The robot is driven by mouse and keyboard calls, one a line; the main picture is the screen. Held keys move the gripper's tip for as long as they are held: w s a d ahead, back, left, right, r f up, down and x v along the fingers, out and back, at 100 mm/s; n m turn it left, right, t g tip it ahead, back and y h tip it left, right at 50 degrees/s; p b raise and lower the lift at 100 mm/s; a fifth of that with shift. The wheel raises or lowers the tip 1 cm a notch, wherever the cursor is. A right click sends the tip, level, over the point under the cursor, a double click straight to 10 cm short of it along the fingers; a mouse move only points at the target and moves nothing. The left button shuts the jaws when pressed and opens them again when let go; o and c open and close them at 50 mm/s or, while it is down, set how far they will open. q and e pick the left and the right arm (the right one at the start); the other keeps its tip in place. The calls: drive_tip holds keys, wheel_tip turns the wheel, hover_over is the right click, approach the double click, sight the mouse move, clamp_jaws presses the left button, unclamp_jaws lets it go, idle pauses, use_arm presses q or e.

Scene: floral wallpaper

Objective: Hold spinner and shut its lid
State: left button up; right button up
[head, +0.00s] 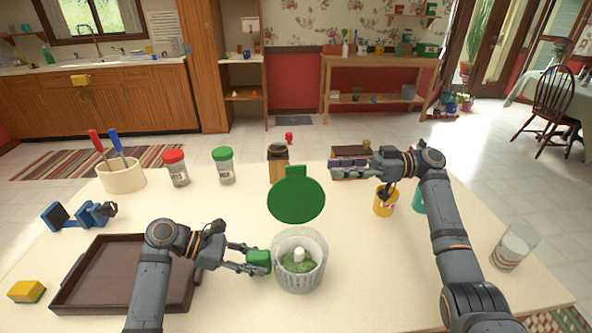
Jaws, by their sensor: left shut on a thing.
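The spinner (314,278) is a clear bowl with a white inner basket, green leafy bits and a white centre post, standing upright on the table. Its round green lid (296,203) stands raised at the back of the bowl, with a tab at its top. My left gripper (258,262) is shut on the green handle at the spinner's left side. My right gripper (336,170) is in the air to the right of the lid and apart from it, fingers pointing left. Its finger gap is not clear from this angle.
A brown tray (70,291) lies at the left under my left arm, with a yellow sponge (27,291) beside it. A utensil crock (121,177) and two jars stand at the back left. A yellow mug (384,203) and a glass (513,247) stand at the right.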

sight(296, 175)
drive_tip(key=a, duration=1)
drive_tip(key=shift+a, duration=0.4)
clamp_jaws()
